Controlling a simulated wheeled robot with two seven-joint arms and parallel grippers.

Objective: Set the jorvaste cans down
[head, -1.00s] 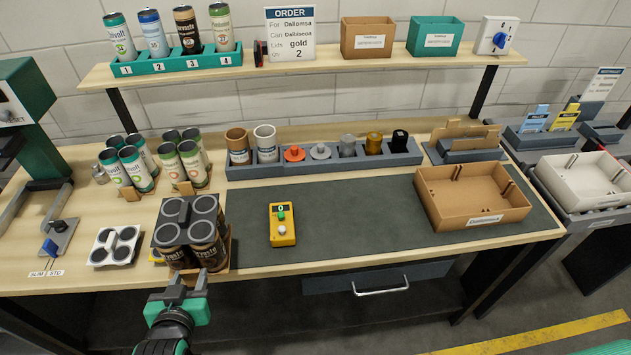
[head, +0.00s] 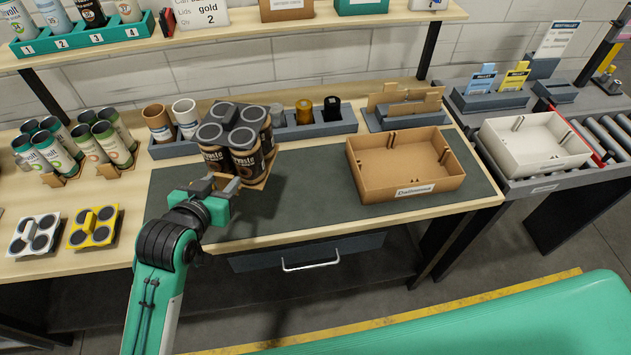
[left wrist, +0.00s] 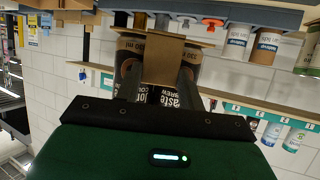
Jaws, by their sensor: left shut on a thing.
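The jorvaste cans (head: 245,155) are a pack of dark brown cans with grey tops, in a cardboard carrier. My left gripper (head: 222,184) is shut on the carrier's near side. The pack is upright over the left part of the dark mat (head: 310,195) and hides part of the grey rack behind it. I cannot tell exactly how high it is above the mat. In the left wrist view the fingers (left wrist: 160,85) close on the cardboard tab (left wrist: 163,60), with brown cans (left wrist: 130,55) behind it. My right gripper is not in view.
An open cardboard box (head: 408,190) stands on the mat's right. A white tray (head: 535,170) stands on the right table. The mat between pack and box is clear.

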